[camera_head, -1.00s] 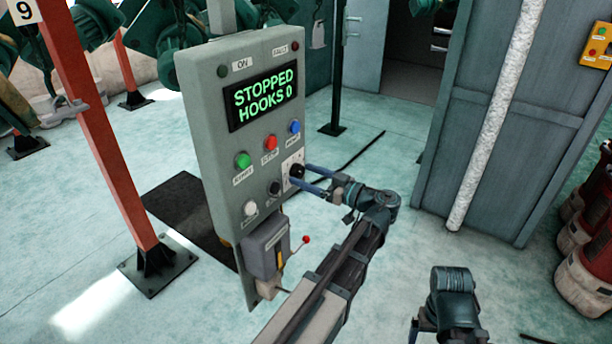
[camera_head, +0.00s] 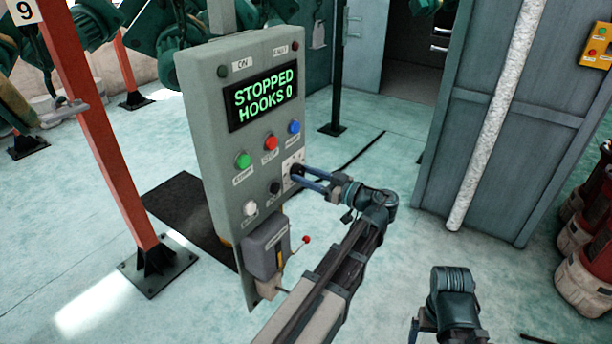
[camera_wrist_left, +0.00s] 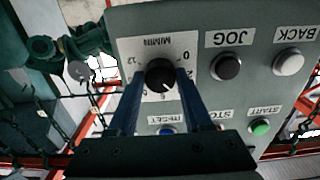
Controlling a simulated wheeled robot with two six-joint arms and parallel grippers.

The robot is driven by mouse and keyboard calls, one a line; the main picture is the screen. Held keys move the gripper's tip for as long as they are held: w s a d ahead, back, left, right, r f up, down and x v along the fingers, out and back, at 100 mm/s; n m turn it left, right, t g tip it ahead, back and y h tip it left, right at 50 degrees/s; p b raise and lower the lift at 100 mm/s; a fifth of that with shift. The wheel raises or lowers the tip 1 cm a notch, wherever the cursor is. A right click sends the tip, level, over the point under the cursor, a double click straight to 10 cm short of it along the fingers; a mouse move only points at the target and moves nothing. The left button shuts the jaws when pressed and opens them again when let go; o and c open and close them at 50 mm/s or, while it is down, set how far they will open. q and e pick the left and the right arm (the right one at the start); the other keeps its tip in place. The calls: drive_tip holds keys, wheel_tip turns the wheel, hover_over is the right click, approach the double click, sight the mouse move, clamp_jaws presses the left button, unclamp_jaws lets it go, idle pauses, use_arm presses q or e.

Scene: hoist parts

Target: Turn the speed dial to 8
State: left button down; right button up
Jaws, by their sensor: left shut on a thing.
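The speed dial is a black round knob (camera_wrist_left: 160,73) on a white scale plate (camera_wrist_left: 155,52) marked M/MIN, with numbers around it. The figures 0 and 12 are readable; the fingers cover part of the scale, and I cannot tell which number the knob points to. In the head view the dial (camera_head: 297,169) sits low on the right side of the grey control panel (camera_head: 205,130). My left gripper (camera_head: 299,174) is shut on the knob, one finger on each side.
The panel display (camera_head: 263,98) reads STOPPED, HOOKS 0. Green (camera_head: 243,160), red (camera_head: 270,142) and blue (camera_head: 294,127) buttons lie near the dial. A grey box (camera_head: 266,247) with a red-tipped lever (camera_head: 306,239) is below. An orange post (camera_head: 105,150) stands left.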

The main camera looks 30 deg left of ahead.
use_arm(q)
drive_tip(key=shift+m, duration=0.3)
drive_tip(key=m, duration=0.7)
drive_tip(key=shift+s, duration=0.1)
drive_tip(key=m, duration=0.4)
drive_tip(key=shift+m, duration=2.2)
drive_tip(key=shift+c, duration=1.7)
unclamp_jaws()
